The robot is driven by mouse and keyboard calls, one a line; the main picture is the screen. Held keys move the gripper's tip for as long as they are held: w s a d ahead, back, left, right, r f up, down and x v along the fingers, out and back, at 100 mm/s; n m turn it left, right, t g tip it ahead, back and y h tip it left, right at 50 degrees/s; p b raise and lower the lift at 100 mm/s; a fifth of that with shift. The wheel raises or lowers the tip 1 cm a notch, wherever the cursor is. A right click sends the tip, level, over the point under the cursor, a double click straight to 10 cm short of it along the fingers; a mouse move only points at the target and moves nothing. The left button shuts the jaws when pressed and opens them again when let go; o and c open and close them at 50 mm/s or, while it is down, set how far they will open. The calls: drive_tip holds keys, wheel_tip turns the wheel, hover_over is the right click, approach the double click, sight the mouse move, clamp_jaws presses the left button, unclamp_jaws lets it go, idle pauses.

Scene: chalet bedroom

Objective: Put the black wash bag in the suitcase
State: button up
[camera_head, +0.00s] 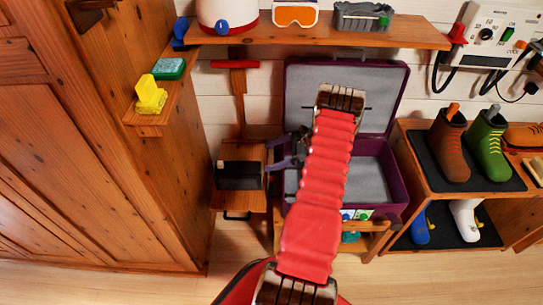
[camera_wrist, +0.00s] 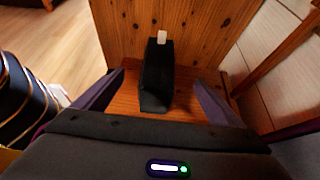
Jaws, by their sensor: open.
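The black wash bag (camera_head: 238,176) rests on a small wooden seat (camera_head: 240,201) left of the suitcase. In the wrist view the bag (camera_wrist: 157,82) stands upright with a pale tab on top, in front of a wooden panel. My gripper (camera_head: 272,154) is open, just right of the bag in the head view. In the wrist view its two purple fingers are spread either side of the bag, with a gap on each side. The purple suitcase (camera_head: 397,179) lies open with a grey lining, its lid raised at the back. My red arm hides part of its interior.
A wooden shelf (camera_head: 300,35) with goggles and other items runs above the suitcase. A shoe rack (camera_head: 415,165) with boots stands to the right. A large wooden wardrobe (camera_head: 90,150) fills the left side. Bare floor (camera_head: 165,284) shows in front.

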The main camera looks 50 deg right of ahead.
drive_tip(key=s+a+r+n+g, duration=0.1)
drive_tip(key=s+a+n+g, duration=0.4)
drive_tip(key=a, duration=0.3)
drive_tip(key=s+a+r+n+h, duration=0.2)
drive_tip(key=a+r+n, duration=0.5)
drive_tip(key=a+r, duration=0.5)
drive_tip(key=s+a+r+n+h, duration=0.3)
drive_tip(key=a+r+n, duration=0.5)
drive_tip(key=a+r, duration=0.5)
drive_tip(key=s+a+r+n+t+h, duration=0.1)
drive_tip(key=s+a+r+n+h, duration=0.1)
drive_tip(key=a+r+n, duration=0.6)
drive_tip(key=s+a+r, duration=0.1)
drive_tip(key=a+r, duration=0.3)
drive_tip(key=a, duration=0.1)
drive_tip(key=shift+r+h, duration=0.3)
drive_tip(key=shift+s, duration=0.1)
drive_tip(key=shift+c, duration=0.2)
